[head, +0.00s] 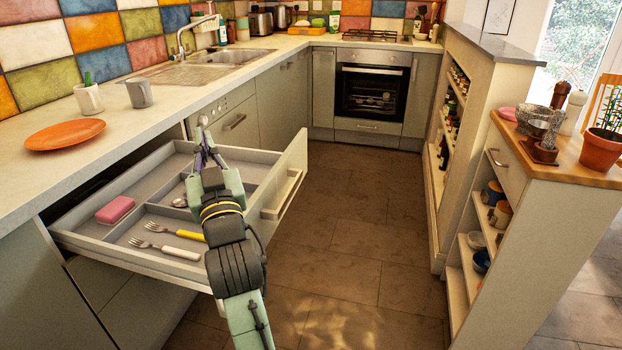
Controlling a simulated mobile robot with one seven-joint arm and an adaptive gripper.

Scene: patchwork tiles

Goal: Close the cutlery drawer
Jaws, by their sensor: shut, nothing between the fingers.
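The cutlery drawer (118,251) stands pulled far out from under the counter at the left in the head view. Its pale front (291,160) faces right and carries a bar handle (284,196). Inside lie a pink block (115,209), a fork with a white handle (166,248), a fork with a yellow handle (175,231) and a spoon (180,202), partly hidden by my arm. My gripper (203,125) is shut and empty. In the picture it appears over the drawer's far side; its height above the drawer is hard to tell.
The counter (120,130) above the drawer holds an orange plate (65,135) and two cups (88,98). A wooden-topped shelf unit (560,160) stands at the right. The floor (350,230) between them is clear. An oven (372,92) is at the back.

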